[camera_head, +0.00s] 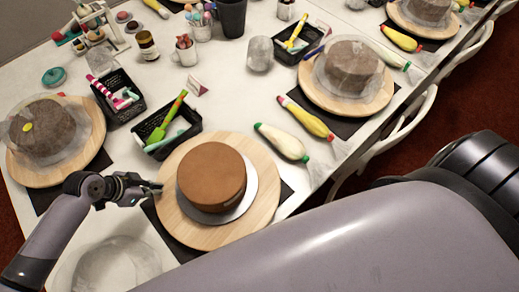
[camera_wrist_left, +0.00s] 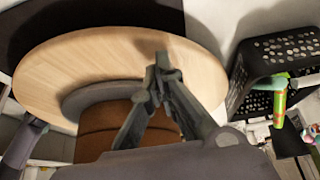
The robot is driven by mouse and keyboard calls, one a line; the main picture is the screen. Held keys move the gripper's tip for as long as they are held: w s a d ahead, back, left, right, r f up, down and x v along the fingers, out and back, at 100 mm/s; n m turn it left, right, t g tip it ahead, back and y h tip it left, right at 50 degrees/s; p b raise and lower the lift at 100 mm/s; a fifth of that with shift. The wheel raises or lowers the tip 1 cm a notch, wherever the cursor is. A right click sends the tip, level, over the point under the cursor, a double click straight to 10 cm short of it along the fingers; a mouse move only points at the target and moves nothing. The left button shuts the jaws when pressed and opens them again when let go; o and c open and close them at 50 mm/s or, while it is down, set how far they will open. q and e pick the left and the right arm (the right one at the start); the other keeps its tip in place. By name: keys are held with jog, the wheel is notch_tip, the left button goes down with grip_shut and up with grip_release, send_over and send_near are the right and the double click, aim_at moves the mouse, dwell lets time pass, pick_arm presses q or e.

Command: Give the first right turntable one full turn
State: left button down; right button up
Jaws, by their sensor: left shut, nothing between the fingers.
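The nearest right turntable (camera_head: 178,226) is a round pale wooden disc on a dark mat. It bears a smooth brown cake (camera_head: 211,172) on a pale round board (camera_head: 246,192). My left gripper (camera_head: 156,187) is at the disc's left edge in the head view, its fingers pointing to the cake. In the left wrist view its shut, empty fingers (camera_wrist_left: 163,66) lie over the wooden disc (camera_wrist_left: 120,45), in front of the brown cake (camera_wrist_left: 95,145). I cannot tell whether the fingertips touch the wood. My right gripper is not in view.
A black basket (camera_head: 167,143) with a green spatula stands close behind the disc. Another turntable (camera_head: 95,150) with a wrapped cake is at left. Piping bags (camera_head: 284,142) lie to the right. A clear plastic sheet (camera_head: 112,268) lies at front left. My large arm crosses the foreground.

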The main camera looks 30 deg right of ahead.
aim_at(168, 211)
pick_arm(q)
jog(key=shift+f, duration=0.2)
jog(key=shift+f+b, duration=0.35)
jog(key=shift+b, duration=0.05)
jog(key=shift+s+r, duration=0.1)
jog(key=shift+r, duration=0.05)
jog(key=s+p, duration=0.4)
jog(key=s, duration=0.1)
jog(key=shift+s+a+r, duration=0.15)
jog(key=shift+s+a, duration=0.05)
jog(key=shift+s, duration=0.4)
jog(key=shift+f, duration=0.2)
